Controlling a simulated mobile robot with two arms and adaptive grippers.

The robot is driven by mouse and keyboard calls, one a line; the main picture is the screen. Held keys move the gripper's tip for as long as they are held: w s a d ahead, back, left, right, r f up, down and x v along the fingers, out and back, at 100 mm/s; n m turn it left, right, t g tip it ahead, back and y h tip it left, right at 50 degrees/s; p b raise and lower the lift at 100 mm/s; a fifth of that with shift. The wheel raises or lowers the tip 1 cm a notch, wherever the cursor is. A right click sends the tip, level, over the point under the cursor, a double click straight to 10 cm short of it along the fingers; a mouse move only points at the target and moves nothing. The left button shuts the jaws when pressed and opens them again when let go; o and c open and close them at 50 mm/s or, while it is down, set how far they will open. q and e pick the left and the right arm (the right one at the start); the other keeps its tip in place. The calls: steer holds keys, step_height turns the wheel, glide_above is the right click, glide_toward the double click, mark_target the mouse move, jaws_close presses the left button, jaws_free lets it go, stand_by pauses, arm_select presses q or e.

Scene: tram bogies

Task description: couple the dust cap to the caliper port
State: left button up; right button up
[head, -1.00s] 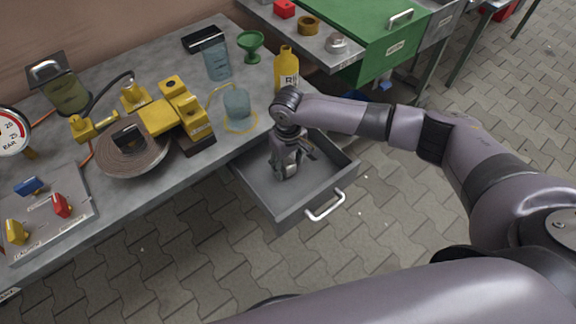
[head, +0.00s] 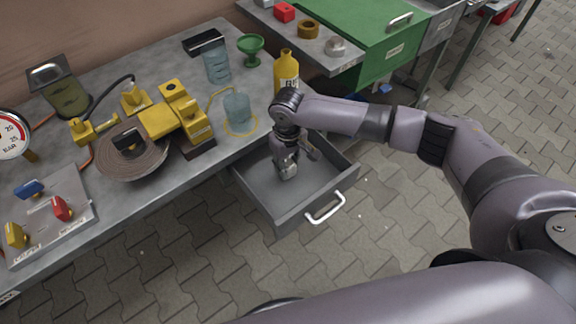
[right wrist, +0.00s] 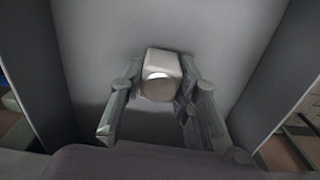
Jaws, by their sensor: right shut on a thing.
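My right gripper (head: 288,170) reaches down into the open grey drawer. In the right wrist view its fingers (right wrist: 160,88) are shut on a small pale block with a rounded bright face (right wrist: 162,70), which looks like the dust cap. It is low in the drawer; whether it touches the floor I cannot tell. The yellow caliper (head: 160,120) sits over a round brake disc (head: 130,160) on the workbench, left of the gripper. I cannot make out its port for certain. My left gripper is not in view.
The drawer (head: 285,208) stands out from the grey bench (head: 110,210), its walls close around my gripper. A yellow bottle (head: 286,72), a jar with a tube (head: 237,108), a blue beaker (head: 214,62) and a green funnel (head: 251,46) stand nearby. A valve panel (head: 48,215) lies at left.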

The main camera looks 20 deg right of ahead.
mark_target(288, 163)
step_height(288, 163, up, 19)
steer(key=p, duration=0.1)
steer(key=shift+r, duration=0.1)
stand_by(0.3)
steer(key=s+d+r+m, duration=0.2)
steer(key=s+d+m, duration=0.1)
steer(key=s, duration=1.1)
steer(key=shift+d, duration=0.4)
steer(key=shift+d+r, duration=0.1)
steer(key=shift+r, duration=0.05)
